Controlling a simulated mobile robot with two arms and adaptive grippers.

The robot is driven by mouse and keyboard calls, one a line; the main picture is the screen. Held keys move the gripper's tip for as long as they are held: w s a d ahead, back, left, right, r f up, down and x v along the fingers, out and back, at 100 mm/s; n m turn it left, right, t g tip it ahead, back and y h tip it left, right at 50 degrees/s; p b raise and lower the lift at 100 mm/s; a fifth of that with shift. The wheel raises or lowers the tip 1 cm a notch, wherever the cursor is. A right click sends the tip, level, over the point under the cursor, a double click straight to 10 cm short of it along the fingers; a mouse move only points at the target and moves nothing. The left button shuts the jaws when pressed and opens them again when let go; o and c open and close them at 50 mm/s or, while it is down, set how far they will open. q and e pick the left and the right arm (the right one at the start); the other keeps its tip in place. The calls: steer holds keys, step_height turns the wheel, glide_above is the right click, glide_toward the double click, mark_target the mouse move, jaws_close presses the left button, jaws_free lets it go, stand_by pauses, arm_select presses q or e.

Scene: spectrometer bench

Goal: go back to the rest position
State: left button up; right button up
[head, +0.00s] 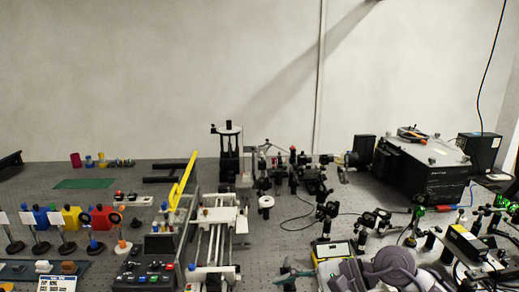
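Neither of my grippers can be made out in the head view. Rounded grey-purple parts (390,268) show at the bottom, right of centre, cut off by the lower edge; I cannot tell what they belong to. The grey optical bench (125,205) spreads below the wall, full of equipment.
Several filter mounts (72,218) stand at the left. A control box (155,255), a railed stage (212,235) and a tilted yellow bar (186,178) are near the middle. A large black box (425,170) and many optics crowd the right. The back left is clearer.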

steer(key=s+a+r+m+t+y, duration=0.1)
steer(key=a+r+m+t+y, duration=0.3)
steer(key=r+m+y, duration=0.25)
steer(key=w+d+r+m+t+h, duration=0.2)
steer(key=d+r+m+t, duration=0.2)
steer(key=m+t, duration=0.75)
steer(key=w+d+f+m+t+h, duration=0.15)
steer(key=d+m+h, duration=0.3)
steer(key=m, duration=0.45)
steer(key=d+f+m+t+h, duration=0.25)
steer(key=m+h, duration=0.35)
steer(key=m, duration=0.3)
steer(key=s+d+f+m+g+h, duration=0.3)
steer(key=d+f+m+g+h, duration=0.1)
steer(key=f+m, duration=0.35)
steer(key=s+d+f+m+g+h, duration=0.35)
steer(key=f+m, duration=0.25)
steer(key=f, duration=0.2)
steer(key=s+f+m+g, duration=0.4)
steer(key=s+f+g, duration=0.15)
steer(key=s, duration=0.45)
steer(key=s+f+m+g, duration=0.3)
steer(key=s+f+g, duration=0.3)
steer(key=s, duration=0.4)
step_height(320, 180, down, 26)
steer(key=s+d+f, duration=0.3)
steer(key=s+f, duration=1.4)
steer(key=shift+s+d+f+g+y, duration=0.15)
steer(key=shift+s+g+y, duration=0.2)
steer(key=shift+g, duration=0.1)
